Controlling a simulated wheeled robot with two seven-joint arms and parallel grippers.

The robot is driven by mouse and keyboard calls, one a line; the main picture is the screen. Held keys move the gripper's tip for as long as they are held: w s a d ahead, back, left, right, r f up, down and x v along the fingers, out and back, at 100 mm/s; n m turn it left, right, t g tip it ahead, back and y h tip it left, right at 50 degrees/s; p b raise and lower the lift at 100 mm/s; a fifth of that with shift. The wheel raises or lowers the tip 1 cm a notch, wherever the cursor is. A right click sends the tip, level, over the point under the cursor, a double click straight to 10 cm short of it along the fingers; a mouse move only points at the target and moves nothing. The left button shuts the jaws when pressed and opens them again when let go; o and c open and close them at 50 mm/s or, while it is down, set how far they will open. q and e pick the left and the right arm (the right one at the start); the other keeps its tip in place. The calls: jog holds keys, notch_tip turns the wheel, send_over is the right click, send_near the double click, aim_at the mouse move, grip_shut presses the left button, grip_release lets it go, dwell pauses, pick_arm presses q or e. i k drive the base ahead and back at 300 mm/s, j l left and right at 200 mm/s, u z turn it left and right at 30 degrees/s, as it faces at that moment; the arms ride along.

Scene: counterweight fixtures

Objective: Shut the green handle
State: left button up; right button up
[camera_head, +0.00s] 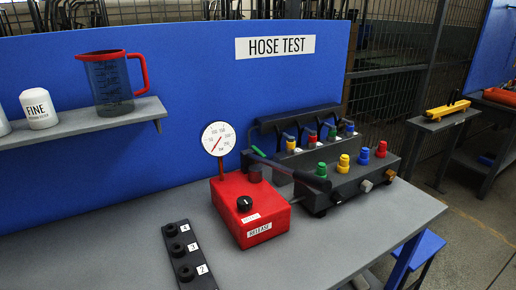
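A dark grey valve block (345,188) sits on the grey workbench under the "HOSE TEST" sign. A row of coloured caps stands on it: a green one (321,169) at the left, then yellow (343,161), blue (364,156) and red (381,148). Behind is a second row of small coloured parts, including a green one (332,133). A small green piece (258,152) also shows near the left end of a dark lever (300,174). I cannot tell which green part is the handle or whether it is open. Neither gripper is in view.
A red box (250,212) marked "RELEASE" with a black knob and a round gauge (218,139) stands left of the block. A black numbered strip (187,255) lies at front left. A shelf (95,122) holds a jug (108,82). The bench's front right is clear.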

aim_at(253, 147)
jog(key=i+j+z, duration=0.1)
jog(key=i, duration=0.45)
jog(key=k+l+u, duration=0.1)
jog(key=l+u, duration=0.2)
jog(key=u, duration=0.2)
jog(key=k+l+u, duration=0.15)
jog(key=u, duration=0.3)
jog(key=l, duration=0.1)
